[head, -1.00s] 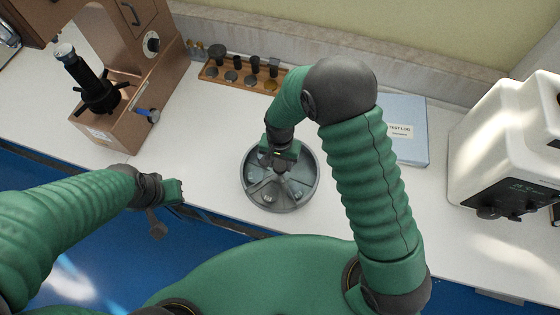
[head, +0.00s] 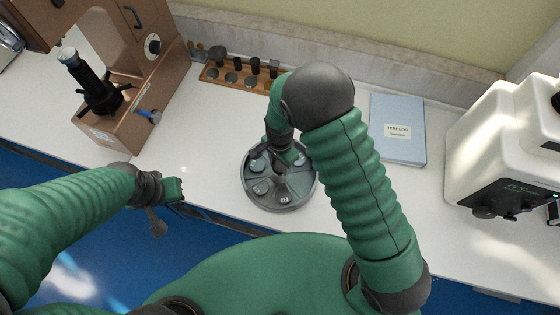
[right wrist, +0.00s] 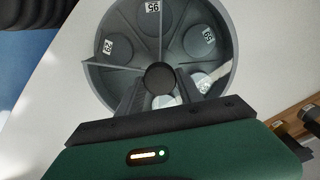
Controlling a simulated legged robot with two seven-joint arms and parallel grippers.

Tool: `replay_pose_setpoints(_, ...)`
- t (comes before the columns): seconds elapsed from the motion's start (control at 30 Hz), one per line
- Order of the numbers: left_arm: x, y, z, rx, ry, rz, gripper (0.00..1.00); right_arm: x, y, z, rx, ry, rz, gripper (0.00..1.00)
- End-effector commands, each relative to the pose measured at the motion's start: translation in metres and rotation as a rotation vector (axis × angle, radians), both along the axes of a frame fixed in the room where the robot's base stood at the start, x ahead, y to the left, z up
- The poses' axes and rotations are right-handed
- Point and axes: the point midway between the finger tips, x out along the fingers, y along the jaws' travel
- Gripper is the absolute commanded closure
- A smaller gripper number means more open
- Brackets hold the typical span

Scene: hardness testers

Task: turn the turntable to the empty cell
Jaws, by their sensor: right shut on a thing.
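The grey turntable (head: 252,196) stands on the white counter in front of my body. It is round, with a raised rim and wedge-shaped cells around a dark central knob (right wrist: 159,77). In the right wrist view several cells hold discs, some dark with number labels and some shiny. My right gripper (right wrist: 158,88) comes down over the middle of the turntable, shut on the knob. It also shows in the head view (head: 287,160), where the arm hides part of the rim. My left gripper (head: 180,190) hangs near the counter's front edge, away from the turntable; its jaw opening is unclear.
A wooden rack (head: 232,80) with dark pieces stands behind the turntable. A blue test log (head: 398,145) lies to the right. A brown tester (head: 105,125) stands at left, a white tester (head: 500,145) at right. Counter beside the turntable is clear.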

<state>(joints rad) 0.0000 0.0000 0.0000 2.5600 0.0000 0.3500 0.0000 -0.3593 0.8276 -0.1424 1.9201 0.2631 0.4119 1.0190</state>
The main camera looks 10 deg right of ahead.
Motion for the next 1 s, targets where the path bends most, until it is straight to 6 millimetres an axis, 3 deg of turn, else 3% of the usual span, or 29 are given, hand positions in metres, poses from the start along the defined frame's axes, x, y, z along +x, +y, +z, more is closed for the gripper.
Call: replay_pose_setpoints(1.0, 0.0, 0.0, 0.025, 0.0, 0.0, 0.0, 1.0, 0.003, 0.001, 0.002, 0.003, -0.006, -0.419, 1.0)
